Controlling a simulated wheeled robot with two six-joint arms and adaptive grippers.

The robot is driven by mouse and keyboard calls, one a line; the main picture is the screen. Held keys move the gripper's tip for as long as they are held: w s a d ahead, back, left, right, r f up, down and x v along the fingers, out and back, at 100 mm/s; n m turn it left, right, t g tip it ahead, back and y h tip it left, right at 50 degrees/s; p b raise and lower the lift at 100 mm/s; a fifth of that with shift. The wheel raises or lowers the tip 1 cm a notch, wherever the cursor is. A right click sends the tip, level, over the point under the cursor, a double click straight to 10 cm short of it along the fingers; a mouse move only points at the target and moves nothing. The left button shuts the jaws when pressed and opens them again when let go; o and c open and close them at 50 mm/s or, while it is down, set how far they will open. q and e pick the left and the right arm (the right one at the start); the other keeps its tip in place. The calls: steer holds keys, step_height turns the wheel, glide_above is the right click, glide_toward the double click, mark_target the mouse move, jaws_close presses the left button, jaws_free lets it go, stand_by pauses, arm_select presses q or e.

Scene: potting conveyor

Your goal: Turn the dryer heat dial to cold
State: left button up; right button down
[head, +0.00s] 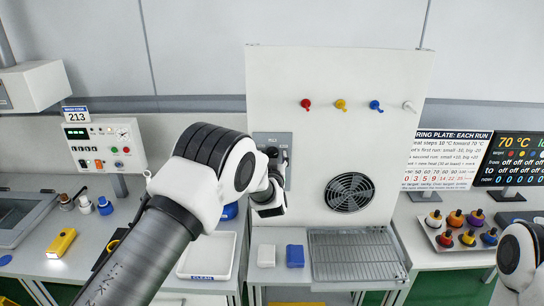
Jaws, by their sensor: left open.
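A grey control panel (262,137) is fixed on the white upright board left of the round vent. My left gripper (275,165) is in front of this panel and covers much of it. It is open, and its dark fingers are at or close to the panel face. I cannot tell whether they touch anything. The heat dial is not clear to see; the gripper hides that area, so its setting cannot be read. Of my right arm only a white part shows at the lower right edge; its gripper is out of the picture.
The white board (330,75) carries several coloured knobs on top and a round black vent (349,192). Below are a wire rack (355,256), a blue block (295,256), a white block (266,256) and a white tray (190,272). A tray of coloured pots (434,234) stands right.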

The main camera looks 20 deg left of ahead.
arm_select(q)
steer(key=c, duration=1.1)
steer(key=shift+c, duration=0.2)
steer(key=n+b, duration=2.1)
steer(key=b, duration=0.8)
steer(key=shift+d+n, duration=0.1)
steer(key=shift+n, duration=0.2)
steer(key=shift+r+n+b, duration=0.2)
steer(key=shift+n+b, duration=0.85)
steer(key=shift+n, duration=0.15)
